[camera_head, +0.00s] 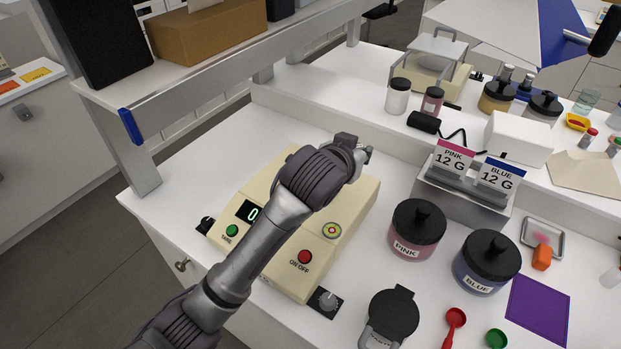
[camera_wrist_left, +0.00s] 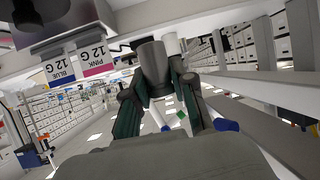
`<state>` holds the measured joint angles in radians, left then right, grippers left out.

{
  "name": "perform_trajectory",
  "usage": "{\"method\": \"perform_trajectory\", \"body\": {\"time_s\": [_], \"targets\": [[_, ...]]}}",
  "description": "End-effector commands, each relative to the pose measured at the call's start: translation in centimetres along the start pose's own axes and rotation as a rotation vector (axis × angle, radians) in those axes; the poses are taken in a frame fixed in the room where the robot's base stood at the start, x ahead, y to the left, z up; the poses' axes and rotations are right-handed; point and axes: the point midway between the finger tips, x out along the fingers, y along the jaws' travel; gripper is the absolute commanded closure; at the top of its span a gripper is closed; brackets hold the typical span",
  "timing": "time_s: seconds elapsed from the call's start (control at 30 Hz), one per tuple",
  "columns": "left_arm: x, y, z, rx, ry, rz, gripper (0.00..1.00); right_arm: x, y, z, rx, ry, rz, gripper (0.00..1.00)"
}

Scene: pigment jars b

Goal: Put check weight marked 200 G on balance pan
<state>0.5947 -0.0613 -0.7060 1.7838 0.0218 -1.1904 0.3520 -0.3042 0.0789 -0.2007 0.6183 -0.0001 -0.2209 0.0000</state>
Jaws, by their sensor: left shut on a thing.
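The cream balance (camera_head: 345,232) stands on the white bench, with a lit display (camera_head: 252,213) that my arm partly covers. Its pan is hidden behind my left arm. My left gripper (camera_head: 357,150) is over the balance's far edge in the head view. In the left wrist view, its dark green fingers are shut on a plain grey metal cylinder (camera_wrist_left: 153,62), which looks like the check weight. No 200 G mark is readable on it. I cannot tell whether it touches anything below. My right gripper is out of view.
A pink jar (camera_head: 418,226) and a blue jar (camera_head: 487,257) stand right of the balance. Behind them is a metal stand (camera_head: 464,203) with 12 G cards. A shelf (camera_head: 215,72) overhangs at upper left. Bare bench (camera_head: 190,172) lies left of the balance.

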Motion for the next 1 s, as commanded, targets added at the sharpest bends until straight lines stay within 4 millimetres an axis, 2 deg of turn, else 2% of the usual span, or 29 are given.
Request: {"method": "perform_trajectory", "body": {"time_s": [0.07, 0.17, 0.5, 0.6, 0.83, 1.0], "targets": [[0.3, 0.5, -0.6, 0.007, 0.001, 0.011, 1.00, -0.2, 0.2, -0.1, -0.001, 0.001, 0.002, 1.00], [0.7, -0.4, -0.2, 0.010, -0.003, 0.014, 1.00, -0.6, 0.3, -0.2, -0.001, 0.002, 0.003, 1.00], [2.7, -8.0, 3.6, 0.008, -0.004, 0.012, 1.00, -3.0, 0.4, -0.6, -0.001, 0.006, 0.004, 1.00], [3.2, -9.6, 4.5, 0.009, -0.002, 0.013, 1.00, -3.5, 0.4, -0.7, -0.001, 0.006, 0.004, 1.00], [3.9, -10.9, 5.8, 0.006, -0.002, 0.016, 1.00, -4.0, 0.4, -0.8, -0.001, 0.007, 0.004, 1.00], [5.0, -10.9, 8.1, 0.005, -0.003, 0.016, 1.00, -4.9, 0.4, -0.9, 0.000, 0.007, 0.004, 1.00]]}}
